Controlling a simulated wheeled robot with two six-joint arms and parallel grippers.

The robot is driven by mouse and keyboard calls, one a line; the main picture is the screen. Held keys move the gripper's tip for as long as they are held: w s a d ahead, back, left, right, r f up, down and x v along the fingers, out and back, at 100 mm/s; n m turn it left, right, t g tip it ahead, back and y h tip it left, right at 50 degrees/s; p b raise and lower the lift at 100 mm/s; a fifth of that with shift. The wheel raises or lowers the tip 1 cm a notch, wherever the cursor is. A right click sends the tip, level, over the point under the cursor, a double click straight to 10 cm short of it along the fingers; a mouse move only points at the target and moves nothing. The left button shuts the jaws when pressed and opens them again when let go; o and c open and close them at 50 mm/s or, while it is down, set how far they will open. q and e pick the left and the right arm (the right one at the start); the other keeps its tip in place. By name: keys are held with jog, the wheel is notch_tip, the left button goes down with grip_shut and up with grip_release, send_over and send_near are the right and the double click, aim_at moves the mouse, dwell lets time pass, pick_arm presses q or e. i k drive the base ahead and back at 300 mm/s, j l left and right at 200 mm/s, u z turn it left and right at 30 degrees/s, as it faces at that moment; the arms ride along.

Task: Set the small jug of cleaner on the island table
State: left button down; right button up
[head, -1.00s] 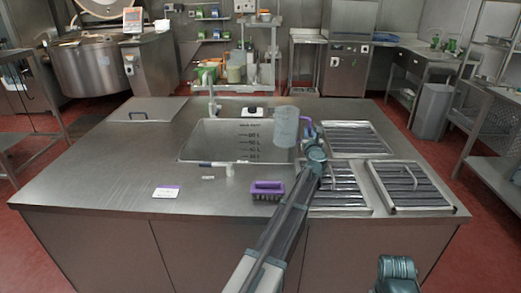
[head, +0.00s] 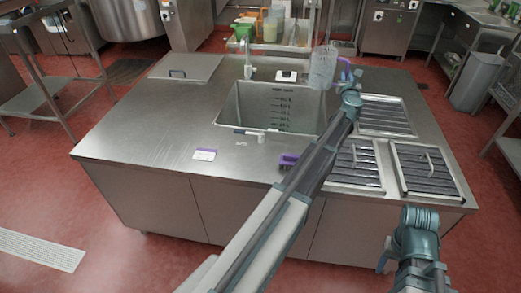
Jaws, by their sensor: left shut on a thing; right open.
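A translucent jug (head: 322,68) with a purple handle (head: 345,69) is held upright by my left gripper (head: 346,83). The gripper is shut on the handle side, and the wrist hides part of the grip. In the picture the jug overlaps the back right corner of the sink and appears raised above the island table (head: 150,125). Whether its base touches anything cannot be told. My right gripper (head: 386,260) is low at the right, in front of the table, partly hidden by its own arm; it looks open and empty.
The sink basin (head: 232,108) is in the table's middle. Ribbed metal trays (head: 425,170) cover the right part. A purple brush (head: 288,159) and a label card (head: 204,154) lie near the front. A lid (head: 187,66) lies at back left. The left part of the tabletop is clear.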

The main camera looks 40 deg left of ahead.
aim_at(135, 142)
jog(key=k+j, duration=0.2)
jog(key=j, duration=0.35)
jog(key=k+j+u, duration=0.1)
jog(key=j, duration=0.4)
jog(key=k+j, duration=0.2)
jog(key=j, duration=0.35)
jog(key=k+j+u, duration=0.1)
jog(key=j, duration=0.45)
jog(key=k+j, duration=0.25)
jog(key=j, duration=0.35)
jog(key=k+j+u, duration=0.1)
jog(key=j, duration=0.45)
jog(key=k+j, duration=0.15)
jog(key=j, duration=0.4)
jog(key=k+j+u, duration=0.1)
jog(key=j, duration=0.45)
